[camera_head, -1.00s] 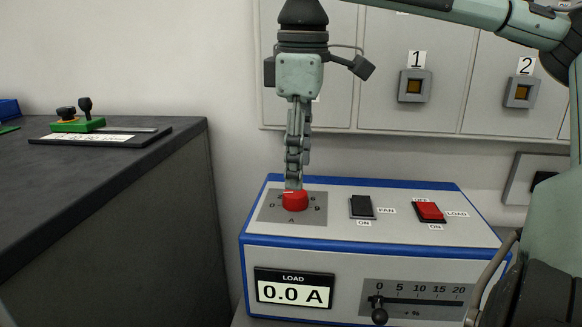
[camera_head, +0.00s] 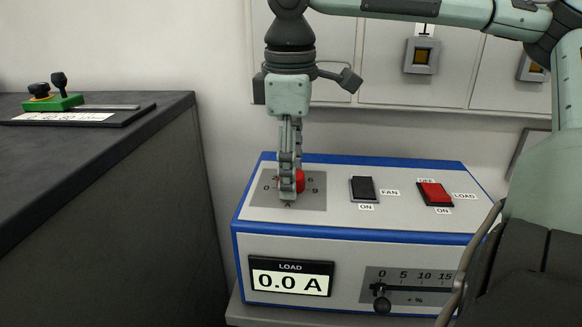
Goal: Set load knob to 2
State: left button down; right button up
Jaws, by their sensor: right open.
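The red load knob (camera_head: 300,181) sits on a grey dial plate (camera_head: 316,200) on top of the white and blue box. The load display (camera_head: 290,280) on the box's front reads 0.0 A. My left gripper is not in view.
A black fan switch (camera_head: 363,188) and a red load switch (camera_head: 434,194) sit right of the dial. A slider (camera_head: 381,300) is on the box's front. A dark bench (camera_head: 110,170) with a green device (camera_head: 54,102) stands at left. Wall panels with buttons are behind.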

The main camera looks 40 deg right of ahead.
jog(key=c, duration=1.2)
jog(key=shift+o, duration=0.2)
jog(key=shift+m, duration=2.7)
jog(key=shift+w+m+g, duration=0.15)
jog(key=shift+m+g, duration=0.15)
jog(key=shift+m, duration=2)
jog(key=o, duration=1.2)
jog(key=shift+c, duration=0.2)
notch_tip(320, 180, up, 12)
jog(key=shift+a, duration=0.35)
